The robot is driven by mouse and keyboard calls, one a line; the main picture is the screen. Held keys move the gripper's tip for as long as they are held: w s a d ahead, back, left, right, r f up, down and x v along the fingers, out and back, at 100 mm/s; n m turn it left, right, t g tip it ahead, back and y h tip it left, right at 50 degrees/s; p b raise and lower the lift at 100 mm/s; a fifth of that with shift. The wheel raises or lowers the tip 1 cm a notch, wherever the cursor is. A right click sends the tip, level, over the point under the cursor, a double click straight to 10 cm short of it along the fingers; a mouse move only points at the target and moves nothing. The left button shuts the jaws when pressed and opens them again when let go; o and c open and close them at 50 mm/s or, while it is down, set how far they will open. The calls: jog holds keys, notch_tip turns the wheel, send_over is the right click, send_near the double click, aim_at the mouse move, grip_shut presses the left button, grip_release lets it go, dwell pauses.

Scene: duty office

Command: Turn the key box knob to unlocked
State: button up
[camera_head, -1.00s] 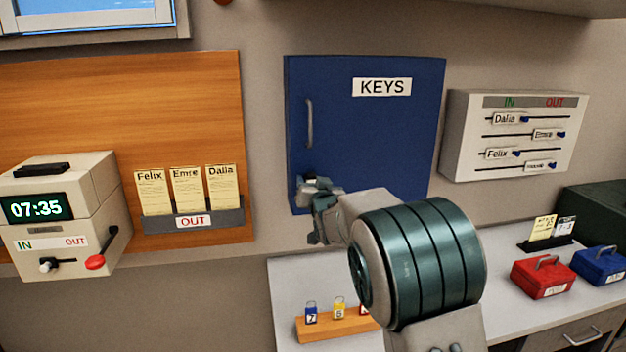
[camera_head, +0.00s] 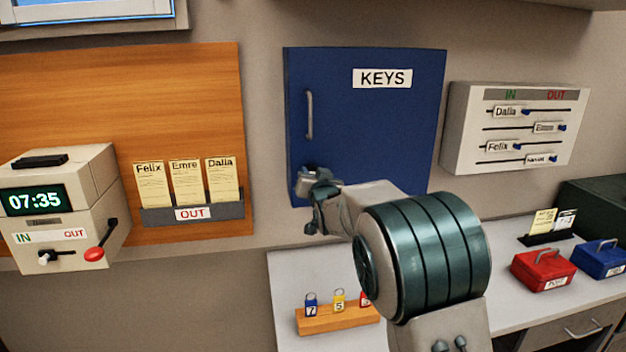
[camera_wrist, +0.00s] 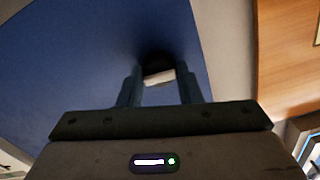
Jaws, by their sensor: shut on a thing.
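The blue key box (camera_head: 385,130) hangs on the wall with a white KEYS label (camera_head: 382,78) and a vertical handle (camera_head: 309,114) at its left. My gripper (camera_head: 309,184) is at the box's lower left corner, below the handle. In the wrist view my gripper (camera_wrist: 160,88) has its two fingers on either side of the knob (camera_wrist: 158,73), which shows a pale part and a dark part against the blue door. The gripper is shut on the knob. In the head view the gripper mostly hides the knob, and its lock setting cannot be read.
A time clock (camera_head: 60,210) and a card rack (camera_head: 192,213) are at the left. An IN/OUT board (camera_head: 515,128) is right of the box. Below, a counter (camera_head: 510,315) holds a wooden tag block (camera_head: 338,319), a red box (camera_head: 543,271) and a blue box (camera_head: 600,262).

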jog(key=shift+f+m+b, duration=0.1)
jog(key=shift+m+b, duration=8.2)
jog(key=shift+m, duration=0.4)
jog(key=o, duration=1)
jog(key=shift+c, duration=0.2)
jog(key=b+v, duration=0.5)
jog(key=v, duration=0.8)
jog(key=shift+s, duration=0.4)
jog(key=shift+d, duration=0.1)
